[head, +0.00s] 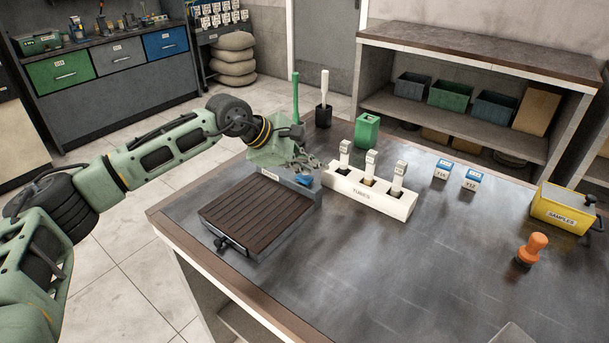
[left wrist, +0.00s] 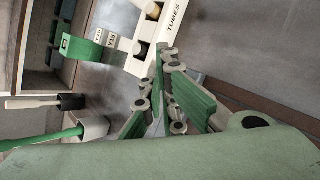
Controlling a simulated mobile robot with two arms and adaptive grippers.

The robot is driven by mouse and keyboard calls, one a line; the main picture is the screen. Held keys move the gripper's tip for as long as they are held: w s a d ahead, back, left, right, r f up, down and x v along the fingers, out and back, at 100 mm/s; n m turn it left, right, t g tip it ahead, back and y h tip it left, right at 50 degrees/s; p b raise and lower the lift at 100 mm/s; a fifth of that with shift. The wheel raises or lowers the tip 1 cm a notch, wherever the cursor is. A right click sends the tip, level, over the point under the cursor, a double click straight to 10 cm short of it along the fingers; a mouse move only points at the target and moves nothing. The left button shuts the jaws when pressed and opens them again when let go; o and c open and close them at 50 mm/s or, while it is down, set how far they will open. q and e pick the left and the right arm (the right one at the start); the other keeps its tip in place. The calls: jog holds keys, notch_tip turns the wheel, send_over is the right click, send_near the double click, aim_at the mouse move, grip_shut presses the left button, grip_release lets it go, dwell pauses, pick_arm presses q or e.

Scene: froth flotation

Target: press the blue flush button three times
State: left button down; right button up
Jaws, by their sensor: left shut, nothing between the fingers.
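The blue flush button (head: 303,181) sits on the back right end of a grey box-like unit with a brown ribbed deck (head: 255,214). My left gripper (head: 314,163) is above and just behind the button in the head view, close to it; I cannot tell whether it touches. Its fingers are shut and empty. In the left wrist view the closed fingers (left wrist: 166,58) point toward the white tube rack, and the button does not show there. My right gripper is not in view.
The white tube rack (head: 371,205) with several tubes stands just right of the gripper. Behind are a green container (head: 367,131), a white-handled tool (head: 324,98) and a green stick (head: 296,98). At right are a yellow samples box (head: 565,208) and an orange-handled stamp (head: 532,249). The front middle is clear.

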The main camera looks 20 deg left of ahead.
aim_at(310, 180)
pick_arm(q)
jog(key=shift+r, duration=0.3)
jog(key=shift+r+p, duration=1.25)
jog(key=shift+r, duration=1.2)
notch_tip(310, 180, up, 4)
jog(key=p, duration=1.4)
jog(key=shift+f, duration=0.1)
jog(key=shift+f, duration=0.1)
